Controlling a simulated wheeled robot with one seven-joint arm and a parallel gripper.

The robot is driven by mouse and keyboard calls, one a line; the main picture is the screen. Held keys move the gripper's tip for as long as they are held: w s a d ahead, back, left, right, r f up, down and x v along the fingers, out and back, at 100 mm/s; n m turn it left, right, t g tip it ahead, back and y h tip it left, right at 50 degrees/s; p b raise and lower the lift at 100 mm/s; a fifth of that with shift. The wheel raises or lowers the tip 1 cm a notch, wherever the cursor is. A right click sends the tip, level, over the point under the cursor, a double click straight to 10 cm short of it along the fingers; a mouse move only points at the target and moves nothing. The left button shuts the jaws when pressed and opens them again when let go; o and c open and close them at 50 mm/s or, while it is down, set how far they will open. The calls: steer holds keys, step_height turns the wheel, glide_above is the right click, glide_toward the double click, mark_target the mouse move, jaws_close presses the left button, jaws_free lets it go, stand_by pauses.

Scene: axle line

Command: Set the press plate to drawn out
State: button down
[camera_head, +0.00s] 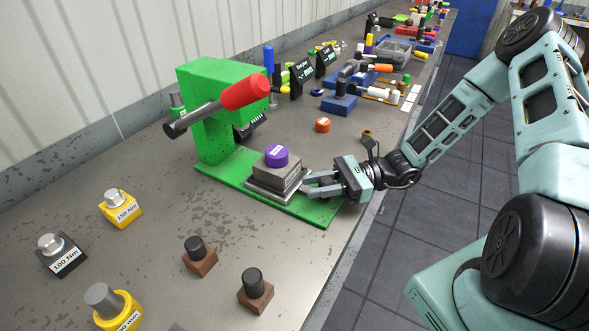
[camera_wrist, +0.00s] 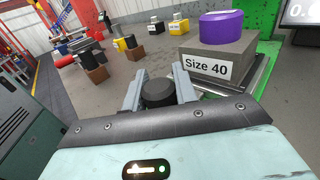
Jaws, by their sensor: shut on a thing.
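The green press (camera_head: 216,110) stands on the bench with its red-gripped lever (camera_head: 243,92) angled up to the right. Its grey press plate (camera_head: 262,192) lies on the green base, toward the bench's front edge and clear of the upright column. On the plate sits a grey block (camera_head: 279,174) with a purple cap (camera_head: 277,155); in the wrist view the block (camera_wrist: 222,62) reads "Size 40". My gripper (camera_head: 309,186) is at the plate's front side, shut on a round black knob (camera_wrist: 158,92). The knob's joint to the plate is hidden.
Yellow and dark torque blocks (camera_head: 121,211) and two brown blocks with black pegs (camera_head: 199,257) stand at the lower left.

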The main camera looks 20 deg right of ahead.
steer(key=s+d, duration=0.1)
steer(key=s+d+p, duration=0.1)
steer(key=s, duration=0.1)
steer(key=s+d, duration=0.2)
steer(key=shift+s, duration=0.25)
steer(key=shift+s+d, duration=0.25)
steer(key=shift+s, duration=0.1)
steer(key=shift+f, duration=0.1)
steer(key=c, duration=1.1)
jaws_free()
steer(key=shift+s+d, duration=0.15)
steer(key=shift+d, duration=0.25)
steer(key=s+d+b, duration=0.2)
steer(key=d+b, duration=0.1)
steer(key=d, duration=1.3)
steer(key=shift+s+d, duration=0.3)
steer(key=shift+s, duration=0.05)
